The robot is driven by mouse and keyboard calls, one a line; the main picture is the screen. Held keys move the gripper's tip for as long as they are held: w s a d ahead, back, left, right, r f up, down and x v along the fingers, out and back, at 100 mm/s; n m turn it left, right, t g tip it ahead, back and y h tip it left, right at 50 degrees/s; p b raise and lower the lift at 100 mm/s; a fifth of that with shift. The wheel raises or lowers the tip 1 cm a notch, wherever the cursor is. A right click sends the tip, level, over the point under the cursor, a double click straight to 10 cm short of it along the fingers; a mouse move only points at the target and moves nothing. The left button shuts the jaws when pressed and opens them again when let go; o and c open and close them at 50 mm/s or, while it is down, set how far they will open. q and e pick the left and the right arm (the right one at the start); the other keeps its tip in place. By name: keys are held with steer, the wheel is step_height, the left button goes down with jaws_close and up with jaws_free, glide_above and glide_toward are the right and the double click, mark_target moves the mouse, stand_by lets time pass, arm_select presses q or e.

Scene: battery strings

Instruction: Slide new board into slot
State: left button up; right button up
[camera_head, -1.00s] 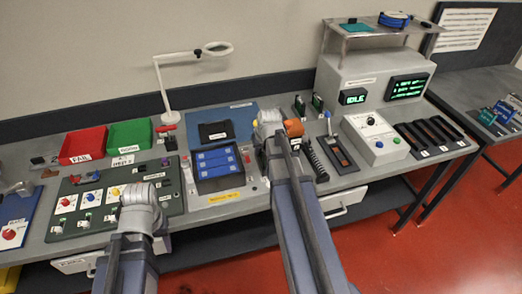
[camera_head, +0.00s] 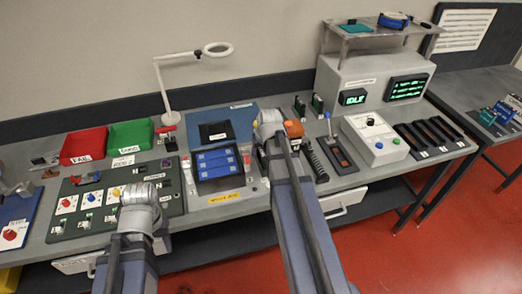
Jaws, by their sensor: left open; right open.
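Which one is the new board cannot be told. A row of dark slots (camera_head: 430,136) lies at the right. My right gripper (camera_head: 268,122) is just right of the blue unit, with its fingers mostly hidden by my arm. My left gripper (camera_head: 140,194) is over the right part of the green panel, its fingers also hidden. Neither visibly holds anything.
A red bin (camera_head: 82,146) and green bin (camera_head: 130,134) stand at the back left. A lamp (camera_head: 170,117) rises behind. The green panel (camera_head: 75,205) carries several switches. A white control box (camera_head: 375,138) and grey console (camera_head: 365,75) stand at the right.

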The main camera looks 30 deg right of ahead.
steer(key=p+v, duration=0.6)
steer(key=v, duration=0.1)
steer(key=shift+a, duration=0.15)
stand_by(0.5)
steer(key=s+a+f+n+g, duration=0.1)
steer(key=s+a, duration=0.4)
steer(key=a, duration=0.5)
steer(key=s+a+f+n+g+b, duration=0.1)
steer(key=s+a, duration=0.4)
steer(key=a, duration=0.5)
steer(key=s+a+f+n+g+b, duration=0.1)
steer(key=s+a+n, duration=0.3)
steer(key=a, duration=0.5)
steer(key=shift+s+a+f+g, duration=0.2)
steer(key=shift+s+a+g, duration=0.2)
steer(key=shift+g, duration=0.4)
steer(key=shift+c, duration=0.3)
